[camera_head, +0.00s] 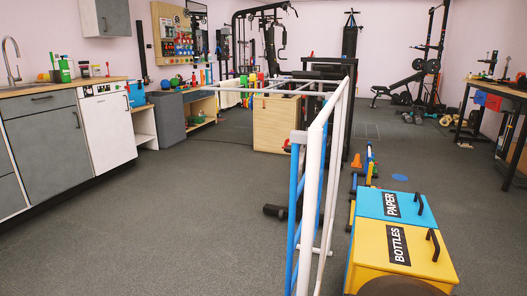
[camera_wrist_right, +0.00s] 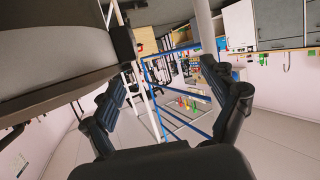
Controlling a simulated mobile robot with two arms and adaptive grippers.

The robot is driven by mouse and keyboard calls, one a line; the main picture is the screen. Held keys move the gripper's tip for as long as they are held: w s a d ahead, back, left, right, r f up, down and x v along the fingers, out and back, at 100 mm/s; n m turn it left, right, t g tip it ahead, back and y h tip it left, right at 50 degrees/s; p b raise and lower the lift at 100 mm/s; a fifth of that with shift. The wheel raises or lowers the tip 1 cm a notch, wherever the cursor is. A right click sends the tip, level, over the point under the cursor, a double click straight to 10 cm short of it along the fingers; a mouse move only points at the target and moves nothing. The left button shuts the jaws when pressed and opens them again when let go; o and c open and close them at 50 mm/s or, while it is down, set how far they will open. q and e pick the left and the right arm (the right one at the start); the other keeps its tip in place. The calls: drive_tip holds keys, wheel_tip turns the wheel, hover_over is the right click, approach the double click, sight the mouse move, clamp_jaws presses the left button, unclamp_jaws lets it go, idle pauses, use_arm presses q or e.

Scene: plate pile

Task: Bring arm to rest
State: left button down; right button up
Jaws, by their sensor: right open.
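My right gripper (camera_wrist_right: 163,82) shows in the right wrist view with its two dark fingers spread wide apart. Nothing is held between them; a white and blue tubular rack shows in the gap behind. The wrist view is strongly tilted. Neither gripper shows in the head view. My left gripper is in no view. No plates can be made out in either view.
A white and blue rack (camera_head: 314,185) stands close in the middle of the head view. A yellow bottles bin (camera_head: 435,275) and a blue paper bin (camera_head: 415,210) stand at lower right. Kitchen cabinets (camera_head: 45,140) line the left. The grey floor (camera_head: 170,225) between is clear.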

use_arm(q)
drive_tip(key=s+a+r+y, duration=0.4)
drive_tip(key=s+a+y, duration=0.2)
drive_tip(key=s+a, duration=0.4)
use_arm(e)
drive_tip(key=s+d+f+g+h+p, duration=0.1)
drive_tip(key=s+d+f+g+p, duration=0.2)
drive_tip(key=s+f+g+p, duration=0.45)
drive_tip(key=s+d+f+g+h+p, duration=0.2)
drive_tip(key=s+f+g+p, duration=0.2)
drive_tip(key=s+f+p, duration=0.55)
use_arm(q)
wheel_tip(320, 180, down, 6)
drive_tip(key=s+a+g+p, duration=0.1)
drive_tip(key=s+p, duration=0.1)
drive_tip(key=p, duration=0.5)
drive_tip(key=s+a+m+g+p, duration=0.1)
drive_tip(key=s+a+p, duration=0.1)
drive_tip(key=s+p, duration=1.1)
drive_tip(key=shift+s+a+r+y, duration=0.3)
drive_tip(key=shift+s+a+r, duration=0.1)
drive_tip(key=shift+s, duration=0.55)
use_arm(e)
drive_tip(key=s+d+f+g, duration=0.1)
drive_tip(key=s+d+f, duration=0.1)
drive_tip(key=s, duration=1.4)
drive_tip(key=shift+d, duration=0.65)
drive_tip(key=shift+s, duration=0.1)
